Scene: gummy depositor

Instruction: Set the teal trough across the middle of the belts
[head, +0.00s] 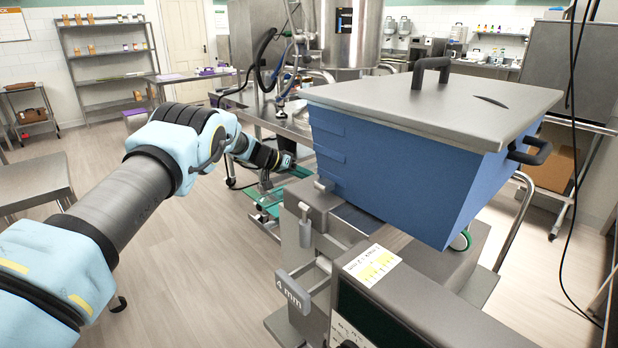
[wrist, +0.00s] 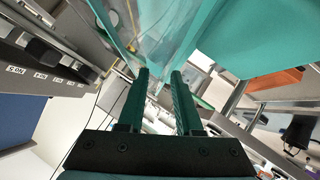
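A large teal piece, which looks like the trough (wrist: 270,35), fills the top of the wrist view, beyond my fingertips; its full outline is cut off. In the head view a small teal patch (head: 301,172) shows just beyond my gripper, mostly hidden by the blue hopper; I cannot tell whether it is the same piece. In the head view my gripper (head: 287,160) is small, at the hopper's left. The middle of the belts cannot be made out.
A green-framed low stand (head: 266,205) is below my gripper. A steel table (head: 30,186) is at left. Open floor (head: 190,270) lies between.

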